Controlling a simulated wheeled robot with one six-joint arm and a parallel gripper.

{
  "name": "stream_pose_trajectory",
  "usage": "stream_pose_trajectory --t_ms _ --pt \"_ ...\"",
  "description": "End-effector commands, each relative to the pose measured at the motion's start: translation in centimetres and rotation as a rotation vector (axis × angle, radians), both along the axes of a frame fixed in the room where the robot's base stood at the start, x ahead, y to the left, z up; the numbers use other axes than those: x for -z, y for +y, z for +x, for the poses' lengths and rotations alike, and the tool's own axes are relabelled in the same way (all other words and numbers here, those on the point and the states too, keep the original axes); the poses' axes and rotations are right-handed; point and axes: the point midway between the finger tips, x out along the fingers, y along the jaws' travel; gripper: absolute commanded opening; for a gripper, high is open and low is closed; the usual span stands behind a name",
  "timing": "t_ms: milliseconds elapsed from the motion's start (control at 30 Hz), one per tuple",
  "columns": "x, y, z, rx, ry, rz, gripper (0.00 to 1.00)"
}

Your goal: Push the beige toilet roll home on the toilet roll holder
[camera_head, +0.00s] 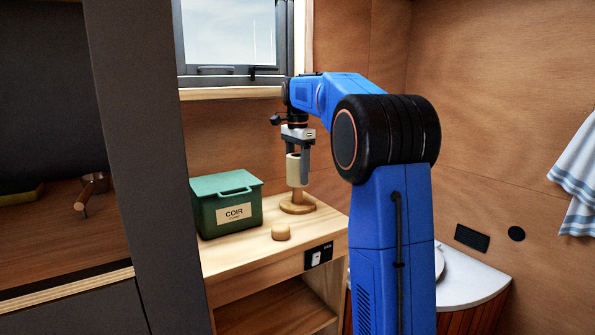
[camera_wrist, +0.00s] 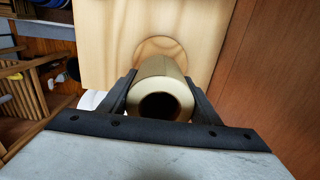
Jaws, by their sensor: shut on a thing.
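The beige toilet roll (camera_head: 293,168) is upright between the fingers of my gripper (camera_head: 298,174), which is shut on it. In the wrist view the roll (camera_wrist: 148,72) shows end-on with a dark hole, between the two dark fingers (camera_wrist: 161,80). The wooden toilet roll holder (camera_head: 297,207) stands on the cabinet top, its round base below the roll. A short length of its post shows between roll and base, so the roll is above the base, not touching it. How far the post reaches into the roll is hidden. The base edge also shows in the wrist view (camera_wrist: 160,44).
A green COIR box (camera_head: 225,206) stands left of the holder on the wooden cabinet (camera_head: 252,257). A small round wooden piece (camera_head: 281,231) lies in front. The wooden wall and window (camera_head: 228,35) are behind. A grey upright panel (camera_head: 140,150) stands at left.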

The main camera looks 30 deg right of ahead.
Motion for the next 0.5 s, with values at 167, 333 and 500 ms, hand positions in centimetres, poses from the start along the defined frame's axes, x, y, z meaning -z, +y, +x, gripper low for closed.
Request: stream_pose_trajectory --t_ms 167,333,500 --pt "0.34 0.00 0.00 0.000 -0.001 0.000 0.33" --pt "0.67 0.00 0.00 0.000 0.000 0.000 0.33" --pt "1.01 0.01 -0.02 0.000 0.000 0.000 0.33"
